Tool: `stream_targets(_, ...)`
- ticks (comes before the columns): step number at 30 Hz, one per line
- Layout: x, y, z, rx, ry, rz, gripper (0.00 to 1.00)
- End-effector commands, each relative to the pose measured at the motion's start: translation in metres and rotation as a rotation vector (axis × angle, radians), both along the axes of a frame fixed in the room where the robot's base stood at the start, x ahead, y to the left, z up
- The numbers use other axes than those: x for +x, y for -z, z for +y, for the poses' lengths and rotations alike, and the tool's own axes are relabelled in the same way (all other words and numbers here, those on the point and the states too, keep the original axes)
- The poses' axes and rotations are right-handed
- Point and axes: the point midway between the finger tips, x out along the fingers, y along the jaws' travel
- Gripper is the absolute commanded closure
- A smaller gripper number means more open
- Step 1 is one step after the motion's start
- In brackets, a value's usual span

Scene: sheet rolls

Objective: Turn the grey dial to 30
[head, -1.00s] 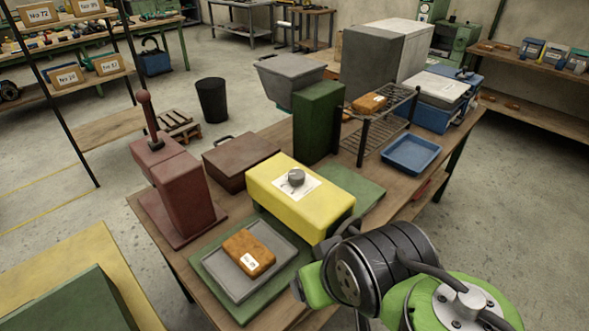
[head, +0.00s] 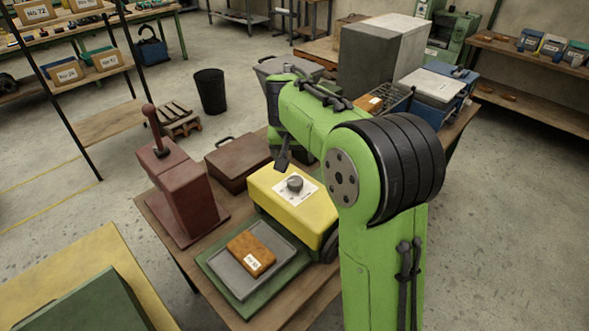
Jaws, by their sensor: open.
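The grey dial (head: 295,184) sits on a white scale plate on top of the yellow box (head: 262,197). Its pointer and the scale's numbers are too small to read. My green arm is raised over the right part of the workbench. My gripper (head: 282,160) hangs at the arm's far end, just behind and above the yellow box, up and to the left of the dial. It is open and looks apart from the dial. The arm hides the box's right end.
A red lever press (head: 186,194) stands left of the box, with a dark red case (head: 238,162) behind it. A grey tray (head: 270,272) with an orange-brown package (head: 251,253) lies in front. The arm covers most of the bench's right side.

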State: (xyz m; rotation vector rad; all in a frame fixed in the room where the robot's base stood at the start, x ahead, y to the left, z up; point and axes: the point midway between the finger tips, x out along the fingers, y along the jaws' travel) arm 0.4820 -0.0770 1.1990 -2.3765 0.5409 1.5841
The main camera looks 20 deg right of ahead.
Motion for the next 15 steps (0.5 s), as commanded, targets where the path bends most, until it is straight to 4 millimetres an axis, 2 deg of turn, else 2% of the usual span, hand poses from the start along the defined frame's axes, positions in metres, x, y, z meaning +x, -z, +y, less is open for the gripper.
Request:
stream_targets(4, 0.012, 0.008, -0.005, 0.012, 0.023, 0.004, 0.24)
stream_targets(7, 0.016, 0.023, -0.008, 0.013, 0.023, 0.007, 0.24)
stream_targets(15, 0.038, 0.085, -0.019, 0.014, 0.021, 0.008, 0.24)
